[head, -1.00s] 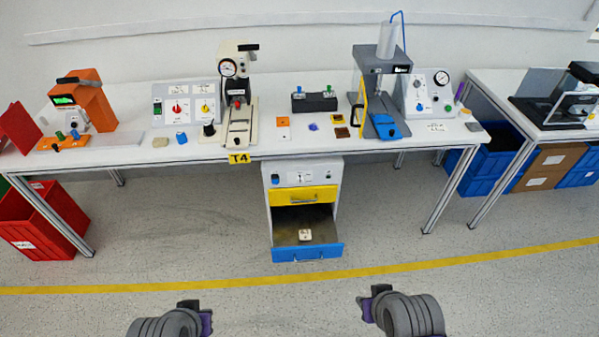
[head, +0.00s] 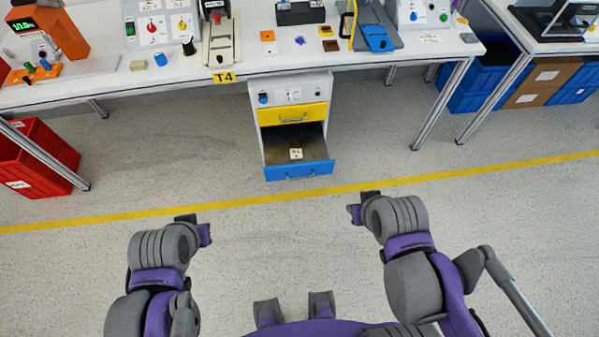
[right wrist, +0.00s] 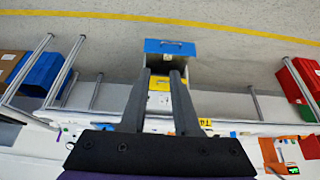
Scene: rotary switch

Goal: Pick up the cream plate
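A small cream plate (head: 296,154) with dark marks lies in the open blue-fronted bottom drawer (head: 298,172) of the cabinet under the table. A plain beige piece (head: 138,65) lies on the table top at left; I cannot tell which of the two the task means. My left gripper (head: 195,228) is in front of the yellow floor line, far from both; its fingers are too unclear to judge. My right gripper (head: 362,205) is right of the drawer and apart from it. The right wrist view shows its two fingers (right wrist: 160,74) spread, nothing between them.
The cabinet's yellow drawer (head: 292,114) is above the open one. The white table (head: 190,77) carries switch boxes, a press and small coloured pieces. A red bin (head: 35,158) stands at left, blue bins (head: 480,75) at right. Floor before the drawer is clear.

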